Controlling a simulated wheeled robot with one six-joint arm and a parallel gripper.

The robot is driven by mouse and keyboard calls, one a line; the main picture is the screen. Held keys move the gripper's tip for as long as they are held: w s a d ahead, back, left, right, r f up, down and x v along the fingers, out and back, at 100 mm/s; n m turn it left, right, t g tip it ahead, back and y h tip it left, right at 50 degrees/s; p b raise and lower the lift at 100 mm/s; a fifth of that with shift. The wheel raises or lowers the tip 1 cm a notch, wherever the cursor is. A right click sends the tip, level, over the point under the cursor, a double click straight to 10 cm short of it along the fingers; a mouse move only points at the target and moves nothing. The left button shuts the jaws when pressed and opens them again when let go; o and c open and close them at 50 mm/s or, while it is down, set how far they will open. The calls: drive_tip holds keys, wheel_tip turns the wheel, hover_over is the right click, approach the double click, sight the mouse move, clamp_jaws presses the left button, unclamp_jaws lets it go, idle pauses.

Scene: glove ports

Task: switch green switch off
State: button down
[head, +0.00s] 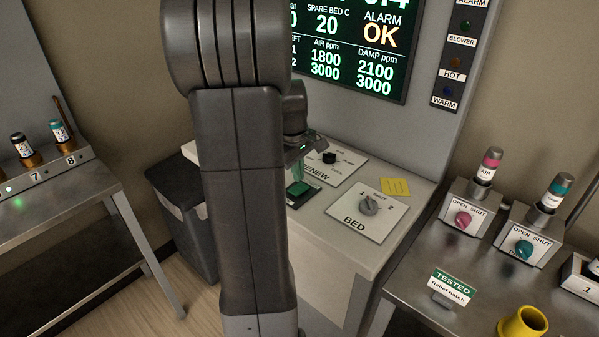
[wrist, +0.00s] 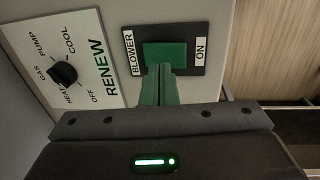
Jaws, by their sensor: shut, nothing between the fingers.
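The green switch (wrist: 165,52) is a green rectangular piece on a black plate, with a BLOWER label on one side and an ON label on the other. In the head view the green switch (head: 298,188) shows beside my arm, on the sloping console. My gripper (wrist: 159,70) is shut and empty, and its fingertips overlap the near edge of the switch in the wrist view. I cannot tell whether they touch it. Which way the switch is tipped is not clear.
The RENEW dial (wrist: 63,73) is left of the switch in the wrist view. The BED knob (head: 369,205) and a yellow note (head: 395,187) lie to its right in the head view. A display (head: 350,45) stands behind. A metal bench with OPEN/SHUT knobs (head: 463,219) is at right.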

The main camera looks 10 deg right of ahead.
sight(301, 186)
wheel_tip(301, 186, up, 11)
drive_tip(key=d, duration=0.1)
drive_tip(key=shift+w+r, duration=0.2)
drive_tip(key=shift+w, duration=0.2)
drive_tip(key=shift+d, duration=0.1)
drive_tip(key=shift+s, duration=0.1)
